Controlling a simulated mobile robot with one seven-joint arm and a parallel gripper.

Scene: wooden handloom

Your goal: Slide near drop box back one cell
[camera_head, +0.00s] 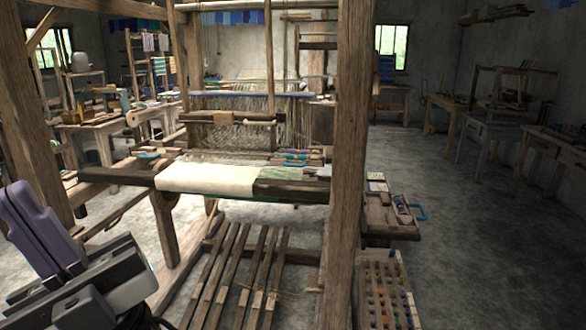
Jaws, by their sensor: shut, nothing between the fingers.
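A cluster of coloured pieces (295,155) lies on the loom behind the cloth. My gripper (25,195) is at the lower left, with its two purple-grey fingers together and empty. It is far from the box and touches nothing that I can see.
The loom's front post (347,150) rises between the cloth (208,179) and the box. Several treadles (240,270) lie below. A rack of coloured pegs (385,295) stands at the bottom right. Grey floor (480,240) is clear on the right.

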